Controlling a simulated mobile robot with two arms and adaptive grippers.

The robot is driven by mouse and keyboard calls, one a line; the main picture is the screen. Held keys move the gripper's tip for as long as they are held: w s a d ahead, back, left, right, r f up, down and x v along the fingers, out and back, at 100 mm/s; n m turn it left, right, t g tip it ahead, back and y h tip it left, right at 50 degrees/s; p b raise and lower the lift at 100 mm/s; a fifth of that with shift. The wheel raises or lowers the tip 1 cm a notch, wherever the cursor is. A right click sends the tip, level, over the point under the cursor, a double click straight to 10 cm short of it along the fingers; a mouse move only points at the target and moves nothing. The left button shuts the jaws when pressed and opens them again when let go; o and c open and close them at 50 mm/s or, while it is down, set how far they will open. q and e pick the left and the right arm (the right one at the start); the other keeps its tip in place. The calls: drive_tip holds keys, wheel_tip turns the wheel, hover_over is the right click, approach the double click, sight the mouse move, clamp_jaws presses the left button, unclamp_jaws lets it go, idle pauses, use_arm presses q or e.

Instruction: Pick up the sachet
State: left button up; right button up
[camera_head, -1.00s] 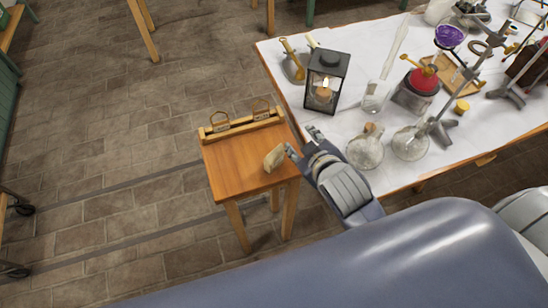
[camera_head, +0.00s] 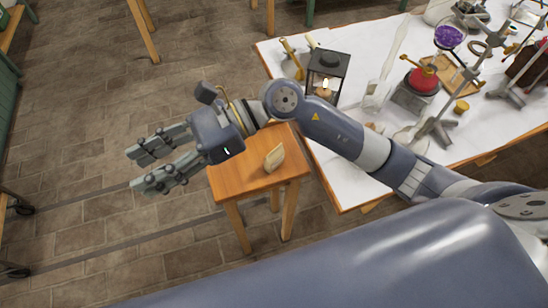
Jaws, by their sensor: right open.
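The sachet (camera_head: 274,158) is a small beige pouch near the right side of the small wooden table (camera_head: 240,182). My right gripper (camera_head: 138,168) is open and empty, to the left of the table and apart from the sachet. Its fingers point left, over the floor in the picture. My left gripper is not in view.
A large table (camera_head: 345,188) with a white cover stands at the right. It holds a black lantern (camera_head: 328,66), a red flask (camera_head: 424,79), a purple bowl (camera_head: 449,37), metal stands and glassware. The stone floor (camera_head: 95,90) at the left is clear.

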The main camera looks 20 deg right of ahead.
drive_tip(key=w+d+f+n+h, duration=0.25)
drive_tip(key=d+f+h, duration=0.35)
drive_tip(key=f, duration=0.3)
drive_tip(key=n+t+h, duration=0.2)
drive_tip(key=n+h, duration=0.1)
drive_tip(key=h, duration=0.6)
hover_over(274, 152)
drive_tip(key=shift+m, duration=0.25)
drive_tip(key=f, duration=0.4)
drive_tip(key=shift+s+a, duration=0.1)
drive_tip(key=shift+a, duration=0.1)
drive_tip(key=shift+d+f+h, duration=0.2)
drive_tip(key=shift+d+h, duration=0.05)
drive_tip(key=shift+h, duration=0.05)
wheel_tip(274, 152, down, 5)
drive_tip(key=shift+r+p, duration=0.15)
drive_tip(key=shift+p, duration=0.3)
wheel_tip(274, 152, down, 5)
drive_tip(key=shift+r+p, duration=0.2)
drive_tip(key=shift+p, duration=0.75)
drive_tip(key=shift+f, duration=0.5)
drive_tip(key=c, duration=1)
